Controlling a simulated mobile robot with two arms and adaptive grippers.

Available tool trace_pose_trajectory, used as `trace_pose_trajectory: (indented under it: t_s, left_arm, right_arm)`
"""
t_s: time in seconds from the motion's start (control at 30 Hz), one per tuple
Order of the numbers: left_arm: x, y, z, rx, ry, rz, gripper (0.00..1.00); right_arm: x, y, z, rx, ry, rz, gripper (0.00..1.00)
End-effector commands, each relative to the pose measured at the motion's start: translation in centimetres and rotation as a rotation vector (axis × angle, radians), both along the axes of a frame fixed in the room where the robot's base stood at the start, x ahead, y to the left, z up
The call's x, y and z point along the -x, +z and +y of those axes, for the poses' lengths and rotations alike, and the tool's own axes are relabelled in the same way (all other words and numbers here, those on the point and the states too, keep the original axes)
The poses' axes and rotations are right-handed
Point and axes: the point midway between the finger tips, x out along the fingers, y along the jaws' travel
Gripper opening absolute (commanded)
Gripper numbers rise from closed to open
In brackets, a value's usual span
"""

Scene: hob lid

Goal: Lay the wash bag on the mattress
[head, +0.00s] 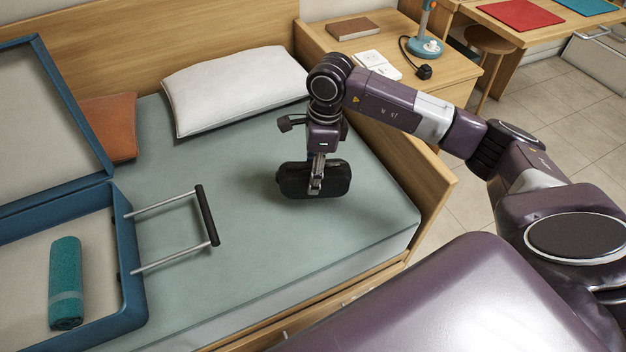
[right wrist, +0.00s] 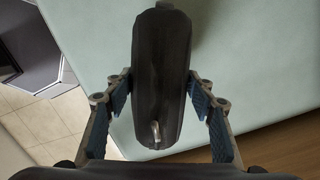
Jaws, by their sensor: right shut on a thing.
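The wash bag (head: 328,177) is a black rounded pouch in the middle right of the head view. My right gripper (head: 316,184) points down and is shut on it. In the right wrist view the bag (right wrist: 162,60) lies lengthwise between the two blue-padded fingers, with a metal zip pull at its near end. The mattress (head: 375,220), pale green, is beneath the bag. A soft shadow lies beside the bag; I cannot tell whether its underside touches the mattress. My left gripper is out of view.
An open blue suitcase (head: 128,255) with a teal roll (head: 66,283) and extended handle (head: 207,215) lies on the left. A white pillow (head: 235,90) is at the head end. A wooden bed side (head: 400,160) borders the right. Mattress around the bag is clear.

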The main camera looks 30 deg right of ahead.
Motion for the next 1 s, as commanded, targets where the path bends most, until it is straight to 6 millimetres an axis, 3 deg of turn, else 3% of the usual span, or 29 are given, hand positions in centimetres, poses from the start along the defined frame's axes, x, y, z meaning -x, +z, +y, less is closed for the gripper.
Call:
trace_pose_trajectory:
  t_s: [0.2,0.6,0.63,0.8,1.0]
  left_arm:
    - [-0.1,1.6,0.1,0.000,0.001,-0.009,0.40]
    - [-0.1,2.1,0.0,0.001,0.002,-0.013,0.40]
    - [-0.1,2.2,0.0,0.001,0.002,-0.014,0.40]
    - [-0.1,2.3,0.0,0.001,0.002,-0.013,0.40]
    - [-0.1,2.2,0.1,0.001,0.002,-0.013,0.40]
  right_arm:
    - [0.0,-3.1,0.0,0.000,0.000,0.001,0.13]
    - [0.0,-3.3,0.0,0.000,0.000,0.000,0.13]
    - [0.1,-3.3,0.0,0.000,0.000,0.001,0.51]
    - [0.1,-3.3,0.0,0.000,0.000,0.001,0.68]
    - [0.1,-3.3,0.0,0.000,0.000,0.001,0.68]
